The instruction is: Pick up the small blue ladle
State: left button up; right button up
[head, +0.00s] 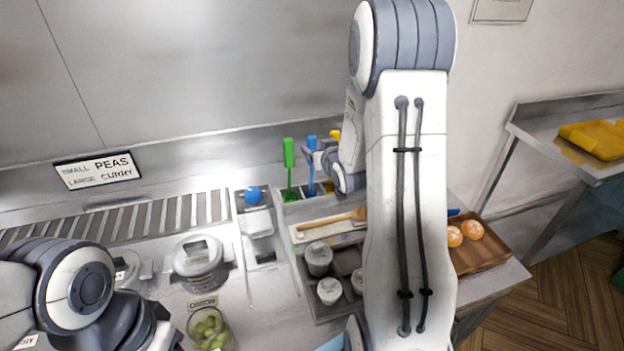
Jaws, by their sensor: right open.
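A blue-handled utensil (311,178), which looks like the small blue ladle, stands upright in a holder at the back of the counter. A green-handled utensil (289,165) stands just left of it. My right gripper (312,158) is open, with its fingers at the blue handle. I cannot tell whether they touch it. The blue utensil's lower end is hidden in the holder. My left arm is at the lower left, and its gripper is not in view.
A sign (98,170) reads small peas, large curry. A lidded pot (198,258) and a jar of green items (208,329) stand at left. A wooden spoon (335,219) lies before the holder. A brown tray (486,252) holds orange round items. A yellow tray (592,143) is far right.

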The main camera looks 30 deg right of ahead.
jog(key=shift+x, duration=0.75)
jog(key=p+x, duration=0.1)
jog(key=x, duration=0.1)
jog(key=p+x, duration=0.2)
jog(key=shift+w+a, duration=0.15)
jog(key=shift+w, duration=0.2)
jog(key=shift+w+f, duration=0.2)
jog(key=shift+w, duration=0.15)
grip_shut()
